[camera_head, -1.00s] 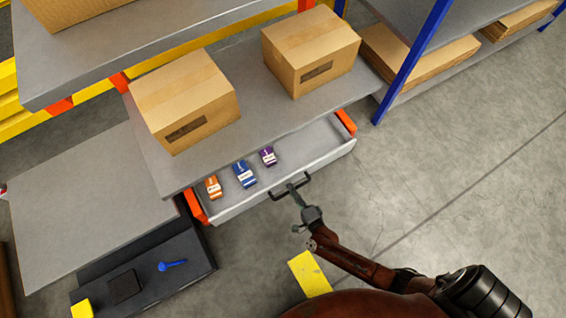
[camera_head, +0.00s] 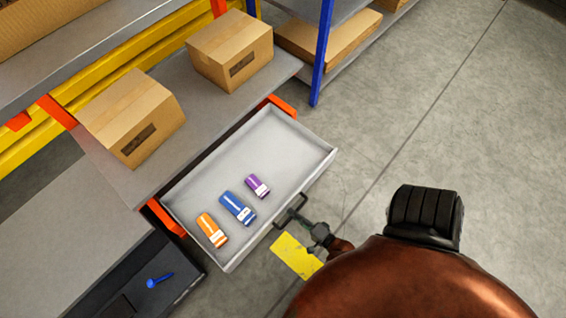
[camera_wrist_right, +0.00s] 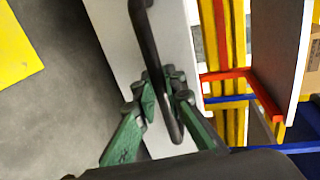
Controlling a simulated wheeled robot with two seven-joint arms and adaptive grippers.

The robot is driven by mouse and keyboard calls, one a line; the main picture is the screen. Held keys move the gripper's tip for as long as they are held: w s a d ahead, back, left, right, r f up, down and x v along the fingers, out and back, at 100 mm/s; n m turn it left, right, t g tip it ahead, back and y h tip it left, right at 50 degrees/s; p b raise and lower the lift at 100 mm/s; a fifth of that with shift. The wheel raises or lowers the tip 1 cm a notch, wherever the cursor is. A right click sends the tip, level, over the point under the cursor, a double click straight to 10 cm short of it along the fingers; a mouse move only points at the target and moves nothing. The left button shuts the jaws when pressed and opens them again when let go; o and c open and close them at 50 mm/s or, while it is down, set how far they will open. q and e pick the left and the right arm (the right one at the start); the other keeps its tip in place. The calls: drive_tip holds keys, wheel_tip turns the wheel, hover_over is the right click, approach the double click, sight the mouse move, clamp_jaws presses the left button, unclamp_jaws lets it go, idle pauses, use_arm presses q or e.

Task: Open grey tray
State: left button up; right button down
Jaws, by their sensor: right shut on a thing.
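The grey tray (camera_head: 290,150) is a drawer pulled well out from under the grey shelf in the head view. Orange (camera_head: 212,230), blue (camera_head: 237,207) and purple (camera_head: 257,186) items with white labels lie in it. A dark handle (camera_head: 290,211) is on its front; the handle also shows in the right wrist view (camera_wrist_right: 149,45). My right gripper (camera_head: 312,228) is at the handle, and its green fingers (camera_wrist_right: 167,95) are shut around the bar in the right wrist view. My left gripper is not in view.
Two cardboard boxes (camera_head: 133,118) (camera_head: 230,50) stand on the shelf (camera_head: 170,150) above the tray. A dark surface with a blue object (camera_head: 160,280) is at the lower left. A yellow floor mark (camera_head: 297,255) lies by the handle. Open floor is at right.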

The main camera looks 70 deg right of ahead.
drive_tip(key=shift+f+v, duration=0.2)
drive_tip(key=shift+v, duration=0.85)
drive_tip(key=c, duration=2)
unclamp_jaws()
drive_tip(key=shift+r, duration=0.1)
